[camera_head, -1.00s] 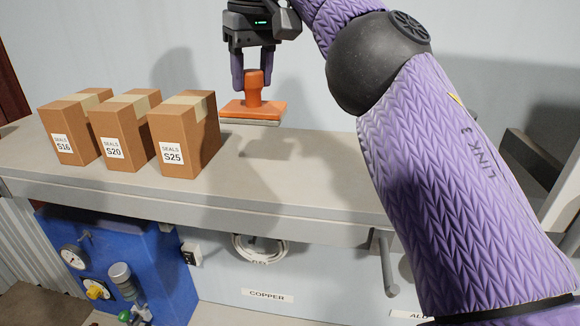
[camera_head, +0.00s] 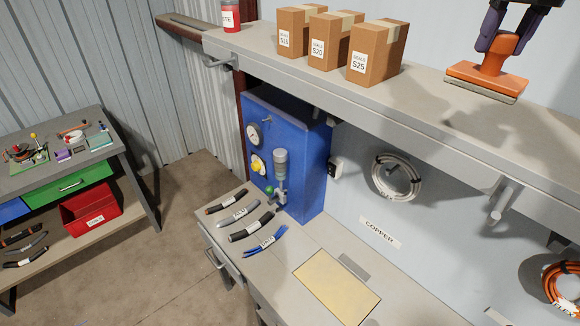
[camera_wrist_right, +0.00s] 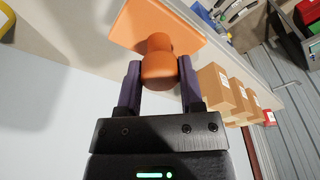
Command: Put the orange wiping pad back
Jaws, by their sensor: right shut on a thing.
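The orange wiping pad (camera_head: 488,79) has a flat orange plate with a grey underside and an upright orange handle. In the head view it is at the upper right, apparently held above the grey shelf. My right gripper (camera_head: 503,40) is shut on its handle from above. In the right wrist view the pad's handle (camera_wrist_right: 158,62) sits between the two dark purple fingers of the right gripper (camera_wrist_right: 160,80), with the plate beyond it. My left gripper is not in view.
Several cardboard seal boxes, including S25 (camera_head: 375,55), stand on the shelf (camera_head: 430,98) left of the pad. A red container (camera_head: 231,17) stands farther left. Below are a blue panel unit (camera_head: 290,150), cable pieces (camera_head: 238,210) and a yellow mat (camera_head: 336,286).

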